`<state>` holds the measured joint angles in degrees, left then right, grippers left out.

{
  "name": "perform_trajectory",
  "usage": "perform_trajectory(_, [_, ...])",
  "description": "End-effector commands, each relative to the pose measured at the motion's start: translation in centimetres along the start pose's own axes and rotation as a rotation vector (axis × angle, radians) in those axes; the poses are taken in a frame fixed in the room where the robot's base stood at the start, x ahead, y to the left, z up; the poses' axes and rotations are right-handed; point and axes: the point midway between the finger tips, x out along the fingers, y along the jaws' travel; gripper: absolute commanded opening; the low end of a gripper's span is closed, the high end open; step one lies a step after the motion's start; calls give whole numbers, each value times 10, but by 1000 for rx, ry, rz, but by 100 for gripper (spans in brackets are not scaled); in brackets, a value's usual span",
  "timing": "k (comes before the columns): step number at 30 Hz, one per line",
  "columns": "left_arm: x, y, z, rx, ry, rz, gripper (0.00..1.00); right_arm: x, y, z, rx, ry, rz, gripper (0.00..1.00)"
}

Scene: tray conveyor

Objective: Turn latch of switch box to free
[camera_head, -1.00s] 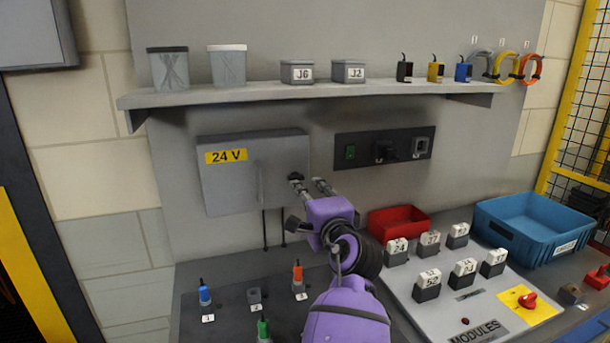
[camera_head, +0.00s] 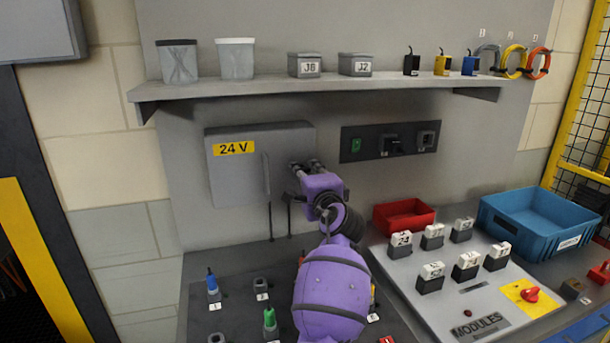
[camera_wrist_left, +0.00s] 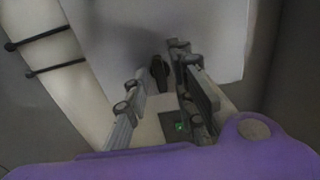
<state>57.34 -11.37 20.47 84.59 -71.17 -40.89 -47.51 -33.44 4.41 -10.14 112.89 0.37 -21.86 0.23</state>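The switch box (camera_head: 232,180) is a grey wall box with a yellow 24 V label and a long vertical handle on its door. My left gripper (camera_head: 307,165) is at the right side of the box, fingers toward it, and covers the latch in the head view. In the left wrist view the dark latch (camera_wrist_left: 159,72) stands on the pale box face (camera_wrist_left: 120,25). The fingers of my left gripper (camera_wrist_left: 160,95) are apart, one on each side of the latch, with gaps visible. I cannot tell whether either finger touches it. My right gripper is not in view.
A dark switch panel (camera_head: 361,143) is on the wall just right of the gripper. A shelf (camera_head: 290,88) with jars, boxes and cable rings runs above. Below are a red bin (camera_head: 404,227), a blue crate (camera_head: 520,237) and the modules panel (camera_head: 420,303).

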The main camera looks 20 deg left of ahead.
Motion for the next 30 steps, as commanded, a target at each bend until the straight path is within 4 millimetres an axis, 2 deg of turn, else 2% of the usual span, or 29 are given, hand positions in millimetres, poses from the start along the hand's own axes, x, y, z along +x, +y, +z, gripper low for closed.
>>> perform_trajectory(1, [0,0,0,0,0,0,12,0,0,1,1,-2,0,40])
perform_trajectory(4, [0,0,0,0,0,0,0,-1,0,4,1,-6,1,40])
perform_trajectory(17, [0,2,0,-38,-1,2,0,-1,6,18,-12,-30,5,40])
perform_trajectory(23, [0,3,0,-144,-2,2,0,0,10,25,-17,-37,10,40])
perform_trajectory(30, [0,5,0,-353,-2,3,0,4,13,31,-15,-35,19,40])
